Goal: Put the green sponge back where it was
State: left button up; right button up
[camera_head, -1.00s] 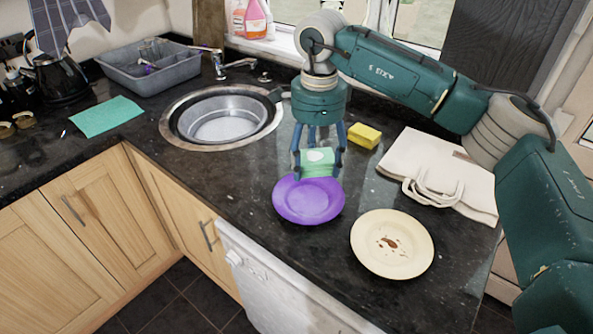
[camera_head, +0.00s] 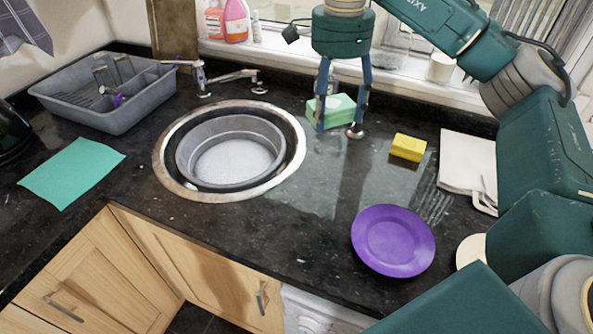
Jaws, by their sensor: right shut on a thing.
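The green sponge (camera_head: 338,107), a pale green block, is between the fingers of my right gripper (camera_head: 338,128), at the back of the dark counter just right of the sink. The gripper points down and is shut on it. The fingers hide part of the sponge, and I cannot tell whether it touches the counter or hangs slightly above it. My left gripper is not in view.
A yellow sponge (camera_head: 408,147) lies to the right, with a white bag (camera_head: 468,165) beyond it. A purple plate (camera_head: 393,241) is in front. A cream plate (camera_head: 471,251) is mostly hidden by my arm. The sink (camera_head: 172,150), green cloth (camera_head: 72,172) and grey dish rack (camera_head: 120,108) are left.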

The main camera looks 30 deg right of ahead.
jog(key=shift+d+f, duration=0.1)
jog(key=shift+f, duration=0.05)
notch_tip(320, 180, down, 8)
jog(key=b, duration=0.2)
jog(key=p, duration=0.1)
send_over(328, 187)
notch_tip(328, 187, down, 6)
jog(key=shift+f, duration=0.45)
notch_tip(328, 187, down, 4)
jog(key=shift+r+p, duration=0.25)
jog(key=shift+p, duration=0.1)
jog(key=shift+f, duration=0.5)
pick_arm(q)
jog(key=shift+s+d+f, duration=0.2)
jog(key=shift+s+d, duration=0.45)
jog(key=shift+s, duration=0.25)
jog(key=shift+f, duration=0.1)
